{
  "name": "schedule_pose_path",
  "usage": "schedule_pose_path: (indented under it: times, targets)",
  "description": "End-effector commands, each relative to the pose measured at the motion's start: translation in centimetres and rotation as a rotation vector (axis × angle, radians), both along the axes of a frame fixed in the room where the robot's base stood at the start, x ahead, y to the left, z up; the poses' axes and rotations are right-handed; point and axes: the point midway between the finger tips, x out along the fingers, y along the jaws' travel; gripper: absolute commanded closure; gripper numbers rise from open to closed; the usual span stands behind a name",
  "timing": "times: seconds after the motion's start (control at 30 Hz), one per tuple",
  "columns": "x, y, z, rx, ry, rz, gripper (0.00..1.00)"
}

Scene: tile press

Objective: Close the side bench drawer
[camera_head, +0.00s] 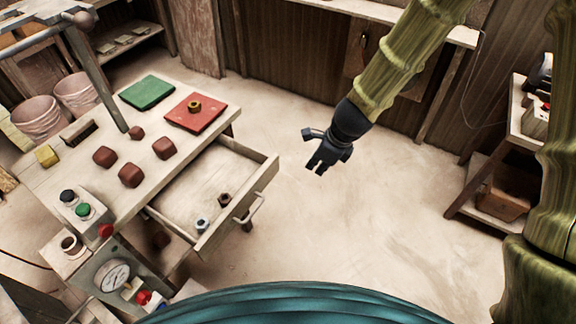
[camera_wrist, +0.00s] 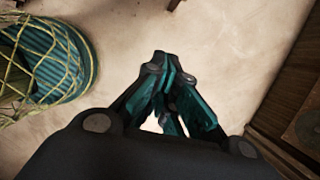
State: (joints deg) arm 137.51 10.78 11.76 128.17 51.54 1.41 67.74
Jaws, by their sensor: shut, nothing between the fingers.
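The side bench drawer (camera_head: 213,194) is pulled out from the bench (camera_head: 84,161) toward the right in the head view. A metal bar handle (camera_head: 250,209) is on its front. Inside lie a dark nut (camera_head: 224,199) and a small pale-topped piece (camera_head: 202,223). My gripper (camera_head: 318,171) hangs in free air to the right of the drawer, apart from it and its handle. In the wrist view my gripper (camera_wrist: 172,108) has its fingers together with nothing held, over bare floor. The drawer does not show in the wrist view.
A shelf unit (camera_head: 490,172) stands at the right. Floor (camera_head: 370,215) between is clear.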

Motion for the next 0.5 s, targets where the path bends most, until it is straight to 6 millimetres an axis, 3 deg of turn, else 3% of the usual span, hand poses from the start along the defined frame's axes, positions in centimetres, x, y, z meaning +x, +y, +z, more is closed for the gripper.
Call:
schedule_pose_path:
  times: [0.1, 0.2, 0.5]
  targets:
    - [1.1, 1.0, 1.9, 0.053, 0.001, -0.076, 1.00]
    - [1.5, 1.3, 2.5, 0.072, 0.005, -0.104, 1.00]
    - [2.0, 2.0, 0.5, 0.076, 0.007, -0.109, 1.00]
